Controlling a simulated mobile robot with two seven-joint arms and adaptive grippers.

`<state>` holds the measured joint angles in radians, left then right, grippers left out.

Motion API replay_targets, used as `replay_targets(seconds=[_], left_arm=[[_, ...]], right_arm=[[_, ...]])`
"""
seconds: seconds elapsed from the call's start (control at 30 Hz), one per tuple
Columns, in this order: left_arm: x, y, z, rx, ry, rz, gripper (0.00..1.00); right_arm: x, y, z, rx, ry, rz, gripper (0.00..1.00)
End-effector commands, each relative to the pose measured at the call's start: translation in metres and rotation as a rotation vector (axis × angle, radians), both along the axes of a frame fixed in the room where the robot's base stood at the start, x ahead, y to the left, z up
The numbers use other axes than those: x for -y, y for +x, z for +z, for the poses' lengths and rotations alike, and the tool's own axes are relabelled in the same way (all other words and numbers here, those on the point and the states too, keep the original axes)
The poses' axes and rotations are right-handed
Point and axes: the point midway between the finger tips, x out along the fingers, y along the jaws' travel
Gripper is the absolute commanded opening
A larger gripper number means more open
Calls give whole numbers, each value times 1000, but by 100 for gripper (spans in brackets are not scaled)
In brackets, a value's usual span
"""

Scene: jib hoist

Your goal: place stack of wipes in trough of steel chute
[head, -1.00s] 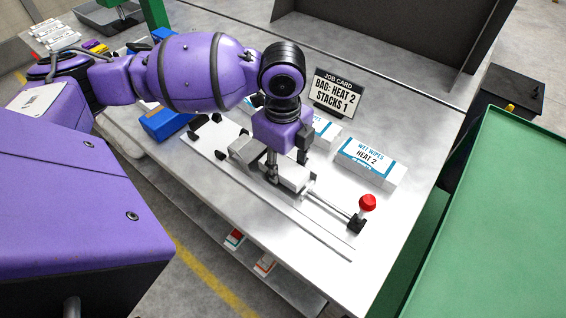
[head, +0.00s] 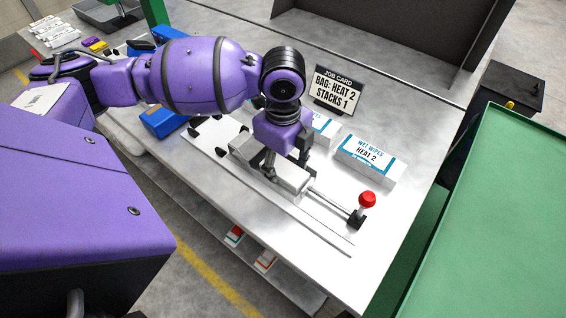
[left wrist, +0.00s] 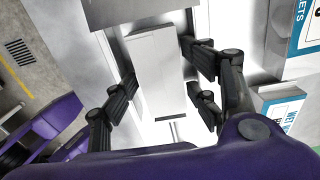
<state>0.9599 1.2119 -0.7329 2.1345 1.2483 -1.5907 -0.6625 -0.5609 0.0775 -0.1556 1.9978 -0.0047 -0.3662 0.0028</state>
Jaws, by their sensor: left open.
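A plain white block, which looks like the stack of wipes (head: 291,182), lies lengthwise along the long steel chute (head: 310,228). In the left wrist view, the block (left wrist: 158,85) sits between my finger pads, with gaps showing beside it. My left gripper (head: 286,168) is open, low over the block, with its fingers on either side. The gripper hides part of the block and chute in the head view, so I cannot tell exactly how the block sits in the trough. My right gripper is not in view.
A rod with a red knob (head: 367,199) stands at the chute's near right end. A "Wet Wipes Heat 2" pack (head: 369,160) and another pack (head: 322,129) lie behind it. The job card (head: 335,90) stands farther back. A blue object (head: 163,121) lies left; a green surface (head: 500,210) is right.

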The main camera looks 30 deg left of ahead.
Motion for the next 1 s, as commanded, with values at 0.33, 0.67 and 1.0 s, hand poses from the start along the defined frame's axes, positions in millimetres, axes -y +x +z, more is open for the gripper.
replay_targets(seconds=[0.33,0.67,1.0], left_arm=[[0,2,35,7,0,1,59],[0,2,108,7,0,1,59],[0,0,133,0,0,1,59]], right_arm=[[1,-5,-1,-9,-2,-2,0],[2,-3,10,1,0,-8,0],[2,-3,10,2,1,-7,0]])
